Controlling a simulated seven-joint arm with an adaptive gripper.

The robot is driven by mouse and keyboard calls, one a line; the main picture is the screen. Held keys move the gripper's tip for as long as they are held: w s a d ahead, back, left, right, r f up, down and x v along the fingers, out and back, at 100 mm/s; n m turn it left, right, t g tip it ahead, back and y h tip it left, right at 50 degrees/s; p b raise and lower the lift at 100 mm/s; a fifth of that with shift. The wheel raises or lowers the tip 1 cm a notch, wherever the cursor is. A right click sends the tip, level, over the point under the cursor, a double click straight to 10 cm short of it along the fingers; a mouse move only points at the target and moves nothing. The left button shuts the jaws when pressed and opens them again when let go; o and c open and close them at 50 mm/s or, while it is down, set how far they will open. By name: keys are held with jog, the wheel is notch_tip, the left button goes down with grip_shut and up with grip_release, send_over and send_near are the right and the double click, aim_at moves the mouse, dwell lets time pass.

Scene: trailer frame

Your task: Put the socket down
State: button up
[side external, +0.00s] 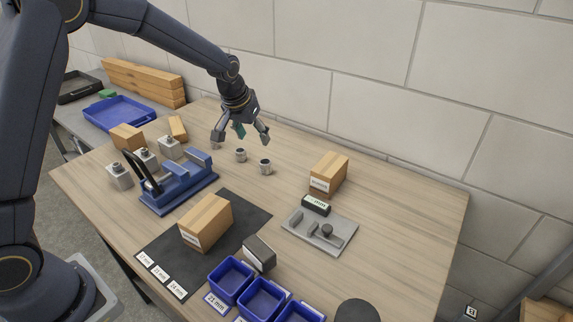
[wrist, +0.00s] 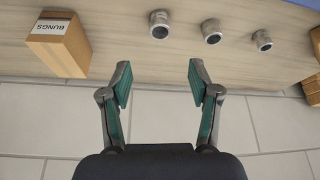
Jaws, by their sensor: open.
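Three small grey metal sockets stand upright in a row on the wooden table. In the wrist view they are a left socket (wrist: 160,25), a middle socket (wrist: 211,33) and a right socket (wrist: 262,41). In the side external view two show clearly, one socket (side external: 241,155) and another socket (side external: 265,167); the third is partly hidden by a finger. My gripper (side external: 241,136) is open above and just behind the row. In the wrist view my gripper (wrist: 160,77) has nothing between its green-padded fingers, and the sockets lie beyond the fingertips.
A BUNGS box (wrist: 58,43) stands near the row. A blue fixture (side external: 178,188) stands left, and a dark mat (side external: 245,207) with size labels carries a cardboard box (side external: 206,222). A grey tool tray (side external: 320,232) and blue bins (side external: 230,279) lie in front. The wall is close behind.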

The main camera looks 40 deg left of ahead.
jog(key=s+d+r+m, duration=0.1)
jog(key=s+r, duration=1.2)
jog(key=s, duration=0.4)
jog(key=s+d+m+t, duration=0.1)
jog(key=s, duration=1.3)
jog(key=shift+s+f+h, duration=0.2)
jog(key=shift+f+h, duration=0.1)
jog(key=shift+h, duration=0.1)
jog(key=o, duration=0.6)
